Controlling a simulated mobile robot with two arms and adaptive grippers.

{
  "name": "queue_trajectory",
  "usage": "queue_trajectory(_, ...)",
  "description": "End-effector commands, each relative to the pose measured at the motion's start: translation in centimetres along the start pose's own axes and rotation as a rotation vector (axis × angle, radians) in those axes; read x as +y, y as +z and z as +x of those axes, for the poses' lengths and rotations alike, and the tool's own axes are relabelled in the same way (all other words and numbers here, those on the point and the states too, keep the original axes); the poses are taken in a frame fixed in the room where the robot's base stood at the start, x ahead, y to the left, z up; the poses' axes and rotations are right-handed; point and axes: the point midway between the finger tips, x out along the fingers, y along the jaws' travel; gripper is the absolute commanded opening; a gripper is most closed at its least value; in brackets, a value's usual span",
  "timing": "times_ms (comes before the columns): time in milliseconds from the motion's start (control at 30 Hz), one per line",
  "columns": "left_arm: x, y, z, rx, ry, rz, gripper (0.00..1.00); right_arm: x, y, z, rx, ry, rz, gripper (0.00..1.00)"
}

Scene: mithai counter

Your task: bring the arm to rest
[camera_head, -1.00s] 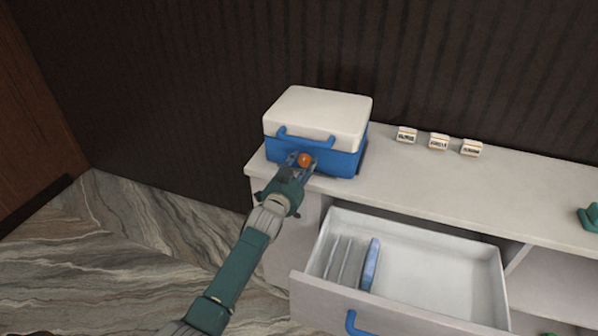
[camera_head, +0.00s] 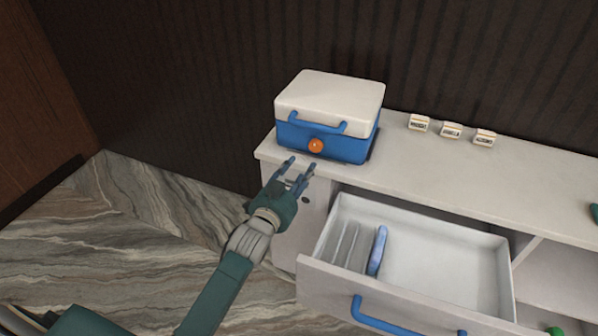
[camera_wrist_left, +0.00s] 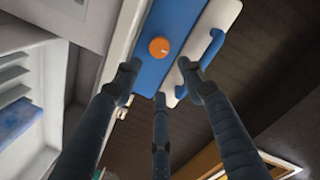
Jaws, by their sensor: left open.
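My left gripper (camera_head: 291,172) is open and empty in the head view, in front of the counter's left end. Its fingers point toward the blue box with a white lid (camera_head: 330,105), apart from it. The box stands on the counter with its lid down and has a blue handle and an orange knob (camera_head: 315,145) on its front. In the left wrist view the spread fingers (camera_wrist_left: 160,85) reach toward the box, and the orange knob (camera_wrist_left: 159,47) shows beyond them with nothing between the fingers. My right gripper is not seen.
A drawer (camera_head: 450,270) with a blue handle stands open below the counter (camera_head: 450,170), with upright dividers and a blue item (camera_head: 377,250) inside. Several small labelled blocks (camera_head: 451,130) sit at the back of the counter. The floor at left is clear.

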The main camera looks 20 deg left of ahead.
Motion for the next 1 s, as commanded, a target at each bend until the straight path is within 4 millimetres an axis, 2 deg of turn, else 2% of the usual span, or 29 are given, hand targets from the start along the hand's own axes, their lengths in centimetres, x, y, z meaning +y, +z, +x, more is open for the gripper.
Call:
queue_trajectory(333,0.3,0.4,-0.3,-0.015,0.007,-0.007,0.41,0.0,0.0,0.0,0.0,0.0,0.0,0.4)
queue_trajectory(467,2.2,2.9,-2.9,-0.128,0.06,-0.059,0.41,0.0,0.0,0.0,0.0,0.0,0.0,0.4)
queue_trajectory(567,4.7,6.1,-7.5,-0.295,0.132,-0.134,0.41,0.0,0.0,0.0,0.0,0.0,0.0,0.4)
queue_trajectory(700,8.3,9.9,-15.9,-0.559,0.236,-0.24,0.41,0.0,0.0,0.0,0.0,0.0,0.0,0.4)
queue_trajectory(800,9.8,11.2,-20.7,-0.693,0.284,-0.288,0.41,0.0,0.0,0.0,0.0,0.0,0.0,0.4)
queue_trajectory(1000,11.3,12.3,-27.6,-0.876,0.345,-0.342,0.41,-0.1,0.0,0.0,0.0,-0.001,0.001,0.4)
